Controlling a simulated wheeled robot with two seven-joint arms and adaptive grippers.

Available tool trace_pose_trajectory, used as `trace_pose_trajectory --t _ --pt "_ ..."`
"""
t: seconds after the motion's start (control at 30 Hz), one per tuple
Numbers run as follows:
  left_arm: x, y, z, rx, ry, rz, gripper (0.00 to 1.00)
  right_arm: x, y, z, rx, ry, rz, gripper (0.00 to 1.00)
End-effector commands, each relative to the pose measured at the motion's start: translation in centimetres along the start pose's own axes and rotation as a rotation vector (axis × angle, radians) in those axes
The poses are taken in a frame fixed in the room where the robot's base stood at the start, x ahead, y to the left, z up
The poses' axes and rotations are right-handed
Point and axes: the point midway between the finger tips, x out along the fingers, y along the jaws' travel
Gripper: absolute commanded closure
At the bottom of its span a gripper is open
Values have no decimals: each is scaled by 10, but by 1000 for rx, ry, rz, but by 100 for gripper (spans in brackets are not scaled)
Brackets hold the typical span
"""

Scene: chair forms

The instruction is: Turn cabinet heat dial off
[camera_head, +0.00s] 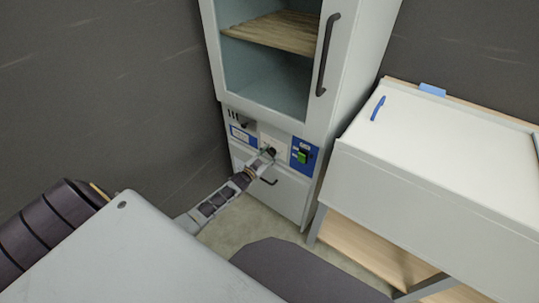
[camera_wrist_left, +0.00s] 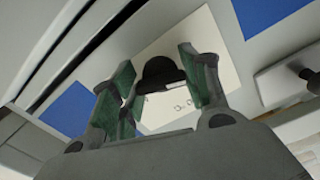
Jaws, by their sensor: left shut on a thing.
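The cabinet (camera_head: 342,75) stands in the middle of the head view, with a control panel below its glass-fronted upper part. Its black heat dial (camera_wrist_left: 158,70) sits on a white plate (camera_wrist_left: 207,45) with small printed marks. My left gripper (camera_head: 268,153) reaches the panel from the lower left. In the left wrist view its green-padded fingers (camera_wrist_left: 160,80) are on both sides of the dial, shut on it. The fingers partly hide the dial and plate, and I cannot read the dial's setting. My right gripper is in neither view.
A green switch (camera_head: 303,156) on a blue plate sits right of the dial. A dark handle (camera_head: 328,55) runs along the upper door. Dark wall lies left.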

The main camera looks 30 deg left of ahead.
Motion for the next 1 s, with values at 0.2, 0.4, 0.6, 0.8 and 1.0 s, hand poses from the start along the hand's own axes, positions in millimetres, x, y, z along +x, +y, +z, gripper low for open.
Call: trace_pose_trajectory --t 0.2,0.4,0.6,0.8,1.0 --pt "0 0 0 -1 -1 -1 36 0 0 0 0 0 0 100" --pt "0 0 0 0 0 0 32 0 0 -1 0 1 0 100" --pt "0 0 0 0 0 0 32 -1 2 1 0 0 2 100" --pt "-5 0 0 0 0 0 32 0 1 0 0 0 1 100" --pt "-17 1 1 0 0 1 32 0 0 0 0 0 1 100"
